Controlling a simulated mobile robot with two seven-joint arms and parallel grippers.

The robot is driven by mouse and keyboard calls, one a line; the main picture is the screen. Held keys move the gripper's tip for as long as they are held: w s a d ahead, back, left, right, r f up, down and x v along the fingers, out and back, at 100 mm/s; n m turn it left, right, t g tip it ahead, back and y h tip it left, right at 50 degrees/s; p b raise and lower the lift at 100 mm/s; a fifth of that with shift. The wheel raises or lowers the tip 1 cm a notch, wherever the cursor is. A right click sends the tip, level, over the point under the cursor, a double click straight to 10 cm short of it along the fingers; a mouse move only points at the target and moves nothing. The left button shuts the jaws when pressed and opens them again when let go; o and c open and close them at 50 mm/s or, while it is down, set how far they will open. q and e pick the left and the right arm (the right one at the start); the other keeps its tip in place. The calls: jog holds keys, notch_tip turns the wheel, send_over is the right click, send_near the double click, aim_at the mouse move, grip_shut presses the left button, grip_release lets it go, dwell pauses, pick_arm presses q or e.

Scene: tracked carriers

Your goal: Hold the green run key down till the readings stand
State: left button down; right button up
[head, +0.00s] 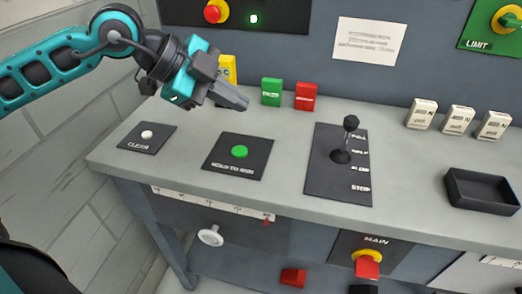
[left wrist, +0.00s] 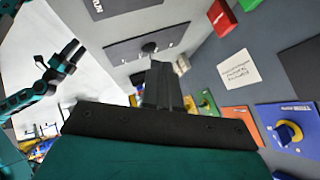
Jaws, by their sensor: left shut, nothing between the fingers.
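The green run key (head: 239,152) is a round button on a dark plate (head: 222,166) marked with white lettering, on the grey bench top. My left gripper (head: 243,103) is shut and empty. In the head view it appears above and behind the key, apart from it. In the left wrist view its shut fingers (left wrist: 160,86) point toward the bench, and I cannot make out the green key there. My right gripper (left wrist: 72,55) shows small at the left of the left wrist view; whether it is open is unclear.
A plate with a white button (head: 147,134) lies left of the key. A black lever (head: 350,124) stands on a plate to the right. Green (head: 271,92) and red (head: 306,96) blocks stand behind. A black tray (head: 455,188) sits far right. A red-yellow MAIN switch (head: 368,264) is below.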

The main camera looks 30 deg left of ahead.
pick_arm(q)
jog(key=shift+w+a+r+y, duration=0.15)
jog(key=shift+w+a+y, duration=0.15)
jog(key=shift+a+y, duration=0.2)
jog(key=shift+f, duration=0.2)
jog(key=b, duration=0.7)
send_over(235, 152)
notch_tip(235, 152, down, 8)
jog(key=shift+r, duration=0.1)
jog(key=shift+f+b, duration=0.4)
jog(key=shift+b, duration=0.1)
dwell(1.0)
